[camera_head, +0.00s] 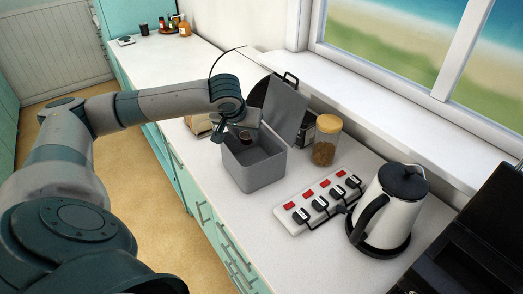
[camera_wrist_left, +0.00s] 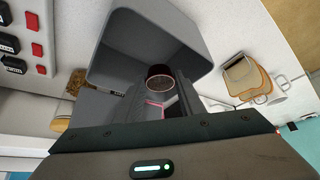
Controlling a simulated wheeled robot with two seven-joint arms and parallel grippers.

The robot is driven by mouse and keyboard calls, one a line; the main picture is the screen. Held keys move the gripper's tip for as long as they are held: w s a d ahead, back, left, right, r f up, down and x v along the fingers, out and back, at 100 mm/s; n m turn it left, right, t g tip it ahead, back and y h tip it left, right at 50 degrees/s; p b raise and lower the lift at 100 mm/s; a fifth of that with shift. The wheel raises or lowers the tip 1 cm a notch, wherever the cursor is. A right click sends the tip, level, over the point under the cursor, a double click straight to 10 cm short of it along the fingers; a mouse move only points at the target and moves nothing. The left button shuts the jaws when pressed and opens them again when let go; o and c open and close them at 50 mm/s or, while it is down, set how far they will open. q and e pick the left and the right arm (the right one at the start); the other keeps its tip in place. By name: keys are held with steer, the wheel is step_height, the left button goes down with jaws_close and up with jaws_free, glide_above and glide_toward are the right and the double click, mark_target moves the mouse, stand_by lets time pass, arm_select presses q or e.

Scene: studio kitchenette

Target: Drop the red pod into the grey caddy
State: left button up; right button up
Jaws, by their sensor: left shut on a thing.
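The grey caddy (camera_head: 257,172) stands on the white counter with its grey lid (camera_head: 285,107) swung up; it also shows in the wrist view (camera_wrist_left: 118,42). My left gripper (camera_head: 236,132) is at the caddy's open top, coming in from the left. It is shut on the pod (camera_wrist_left: 160,71), a small round piece with a dark top and a reddish rim, between the fingertips. In the head view the pod (camera_head: 245,135) looks dark and sits over the caddy's opening. The fingers partly hide it. My right gripper is out of view.
A power strip (camera_head: 318,204) with red switches and black plugs lies right of the caddy. A white kettle (camera_head: 388,208) and a jar (camera_head: 326,140) with a yellow lid stand nearby. Mugs (camera_wrist_left: 277,90) show beside the caddy in the wrist view. The counter's far left is mostly clear.

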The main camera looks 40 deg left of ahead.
arm_select(q)
steer(key=shift+f, duration=0.15)
steer(key=o, duration=1.1)
steer(key=shift+s+d+r, duration=0.15)
steer(key=shift+s+r, duration=0.15)
steer(key=shift+r, duration=0.25)
steer(key=shift+b+v, duration=1.35)
steer(key=shift+v, duration=6.75)
